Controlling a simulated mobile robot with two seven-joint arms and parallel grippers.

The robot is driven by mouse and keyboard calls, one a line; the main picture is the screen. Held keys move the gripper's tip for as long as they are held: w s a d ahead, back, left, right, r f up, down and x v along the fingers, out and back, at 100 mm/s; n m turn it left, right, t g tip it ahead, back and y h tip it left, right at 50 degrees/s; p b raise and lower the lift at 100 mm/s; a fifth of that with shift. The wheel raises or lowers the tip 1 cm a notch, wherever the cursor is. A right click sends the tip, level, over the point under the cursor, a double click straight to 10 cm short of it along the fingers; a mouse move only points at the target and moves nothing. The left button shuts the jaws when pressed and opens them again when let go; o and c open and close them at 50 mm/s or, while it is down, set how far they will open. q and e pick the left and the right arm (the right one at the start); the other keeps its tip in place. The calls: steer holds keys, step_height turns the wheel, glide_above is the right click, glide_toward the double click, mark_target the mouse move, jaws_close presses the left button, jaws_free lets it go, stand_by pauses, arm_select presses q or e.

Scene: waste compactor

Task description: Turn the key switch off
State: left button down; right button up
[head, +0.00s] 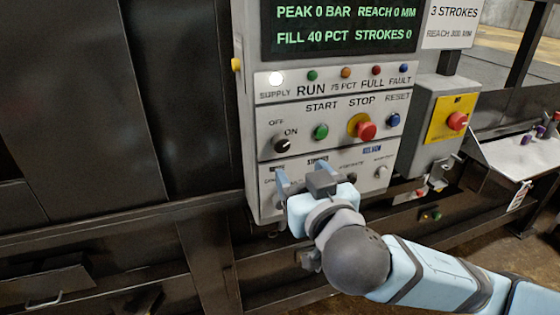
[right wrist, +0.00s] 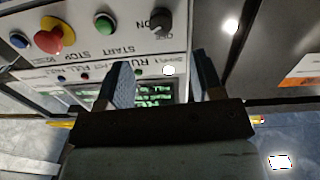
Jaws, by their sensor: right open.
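My left gripper is in neither view.
A green start button (head: 320,131), red stop button (head: 365,130) and blue reset button (head: 393,120) line the switch's row. The white supply lamp (head: 276,78) is lit above. A red emergency button (head: 457,121) is on a box to the right. My forearm crosses the lower right.

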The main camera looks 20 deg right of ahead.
mark_target(282, 147)
steer(key=w+b, duration=0.3)
steer(key=w, duration=0.6)
steer(key=shift+r, duration=0.15)
steer(key=shift+w+a, duration=0.1)
steer(key=shift+w, duration=0.65)
steer(key=shift+c, duration=0.6)
steer(key=c, duration=0.7)
steer(key=shift+c, duration=0.5)
